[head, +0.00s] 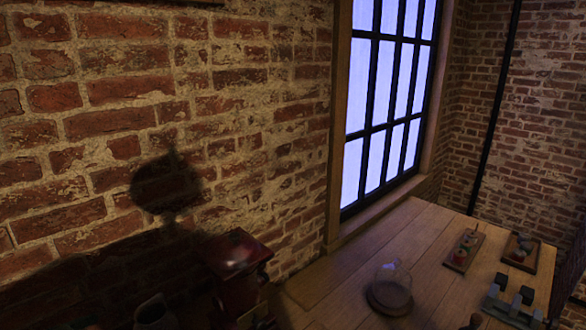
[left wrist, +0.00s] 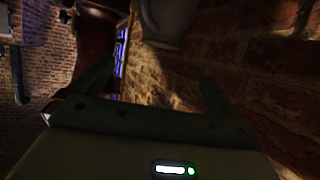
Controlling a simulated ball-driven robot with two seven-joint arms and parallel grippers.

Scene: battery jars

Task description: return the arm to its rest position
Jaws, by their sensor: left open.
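My left gripper (left wrist: 155,80) shows in the left wrist view, with its two dark fingers spread apart. Nothing shows between them. A pale rounded vessel (left wrist: 170,20) is beyond the fingers at the top of that view, and the brick wall (left wrist: 270,70) fills the right side. I cannot make out either gripper in the head view. My right gripper is in neither view.
A dark red box (head: 236,262) and a pale jug (head: 153,312) stand by the brick wall (head: 120,90). The wooden table (head: 345,262) bears a glass dome (head: 392,280), a long tray (head: 473,240), a second tray (head: 533,247) and a grey rack (head: 500,308).

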